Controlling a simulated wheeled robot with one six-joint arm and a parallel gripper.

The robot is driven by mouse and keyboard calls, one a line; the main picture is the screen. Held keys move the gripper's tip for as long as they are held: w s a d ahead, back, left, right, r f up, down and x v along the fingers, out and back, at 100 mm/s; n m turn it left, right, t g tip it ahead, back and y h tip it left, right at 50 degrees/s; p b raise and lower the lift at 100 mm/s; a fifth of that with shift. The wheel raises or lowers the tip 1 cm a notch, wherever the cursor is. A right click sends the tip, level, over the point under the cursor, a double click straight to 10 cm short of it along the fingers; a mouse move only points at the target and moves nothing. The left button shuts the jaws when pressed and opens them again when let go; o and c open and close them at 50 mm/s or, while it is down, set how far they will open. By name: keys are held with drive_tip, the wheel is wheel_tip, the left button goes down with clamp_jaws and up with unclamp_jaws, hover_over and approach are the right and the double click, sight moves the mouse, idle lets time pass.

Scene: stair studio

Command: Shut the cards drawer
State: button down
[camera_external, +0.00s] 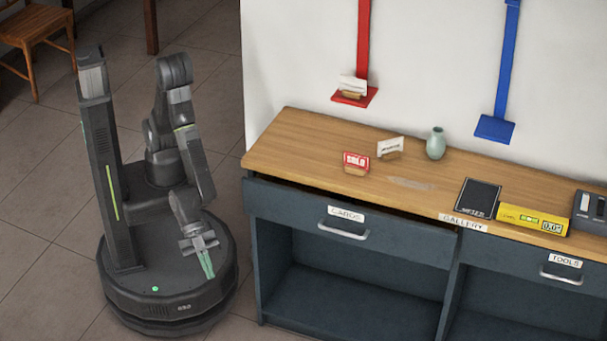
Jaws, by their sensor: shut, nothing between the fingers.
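The cards drawer (400,241) is the dark blue-grey drawer at the left of the wooden-topped cabinet, with a "CARDS" label and a metal handle (343,232). It stands slightly open, with a dark gap showing between its front and the worktop. My gripper (208,268) is to the left of the cabinet, low over my own base and apart from the drawer. Its greenish fingers are together and hold nothing. The inside of the drawer is mostly hidden under the worktop.
On the worktop (300,135) are a red "SOLD" sign (356,162), a white card on a holder (390,147) and a green vase (436,143). A tools drawer (520,269) is at the right. Open shelves lie below. Tiled floor is free left of the cabinet; a wooden chair (35,30) stands behind.

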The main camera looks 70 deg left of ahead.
drive_tip(key=w+a+r+n+t+y+p, duration=0.3)
drive_tip(key=w+r+n+y, duration=0.25)
drive_tip(key=w, duration=0.45)
drive_tip(key=w+a+r+n+t+y+p, duration=0.3)
drive_tip(key=w+a+r+n+y, duration=0.25)
drive_tip(key=w, duration=0.55)
approach(302, 218)
drive_tip(key=shift+h, duration=0.4)
drive_tip(key=x, duration=0.4)
drive_tip(key=shift+s+d+f+b, duration=0.1)
drive_tip(key=shift+s+f+b, duration=0.2)
drive_tip(key=shift+s+f, duration=0.1)
drive_tip(key=shift+w+a, duration=0.45)
drive_tip(key=shift+w, duration=0.05)
